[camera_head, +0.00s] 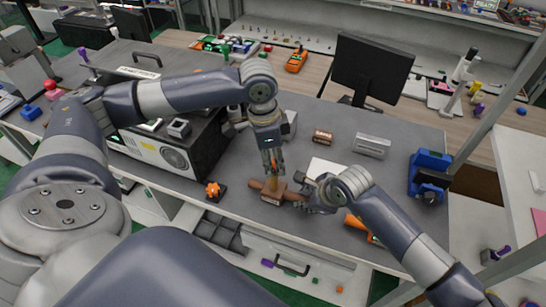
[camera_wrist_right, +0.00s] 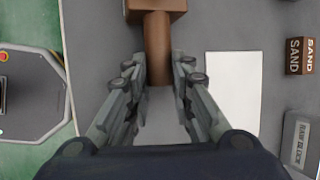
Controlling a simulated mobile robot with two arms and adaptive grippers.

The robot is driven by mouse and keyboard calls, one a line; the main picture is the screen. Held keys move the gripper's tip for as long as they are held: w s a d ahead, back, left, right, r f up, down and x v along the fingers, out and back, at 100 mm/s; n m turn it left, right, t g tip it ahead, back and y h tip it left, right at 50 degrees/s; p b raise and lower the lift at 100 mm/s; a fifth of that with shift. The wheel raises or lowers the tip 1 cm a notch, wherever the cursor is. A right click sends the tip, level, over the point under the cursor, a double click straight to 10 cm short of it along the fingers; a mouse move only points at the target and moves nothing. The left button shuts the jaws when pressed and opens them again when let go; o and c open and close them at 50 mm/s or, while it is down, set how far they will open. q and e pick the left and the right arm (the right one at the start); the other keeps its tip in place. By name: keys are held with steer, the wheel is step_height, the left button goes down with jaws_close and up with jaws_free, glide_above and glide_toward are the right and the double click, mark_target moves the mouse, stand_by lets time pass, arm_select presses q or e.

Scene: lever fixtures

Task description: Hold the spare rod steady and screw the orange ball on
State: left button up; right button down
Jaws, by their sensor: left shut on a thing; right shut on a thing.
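A brown block (camera_head: 273,192) with a thick brown bar lying through it sits on the grey bench. A short tan upright rod (camera_head: 273,179) stands above it. My left gripper (camera_head: 271,166) points down, shut on an orange piece just above or around the rod; its fingers hide most of that piece, so its ball shape is unclear. My right gripper (camera_head: 308,195) comes from the right and is shut on the brown bar's end. In the right wrist view, the bar (camera_wrist_right: 158,48) runs from the block (camera_wrist_right: 157,5) between the fingers of this gripper (camera_wrist_right: 157,84).
A white sheet (camera_head: 326,170), a brown SAND block (camera_wrist_right: 299,56) and a grey block (camera_head: 371,146) lie behind right. A blue device (camera_head: 429,175) stands further right. A white-fronted box (camera_head: 160,148) stands left.

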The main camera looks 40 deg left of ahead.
arm_select(q)
steer(key=shift+f, duration=0.45)
steer(key=o, duration=0.9)
steer(key=shift+r, duration=0.1)
steer(key=r, duration=0.8)
steer(key=s+a+r, duration=0.1)
steer(key=r, duration=0.2)
steer(key=shift+r, duration=0.4)
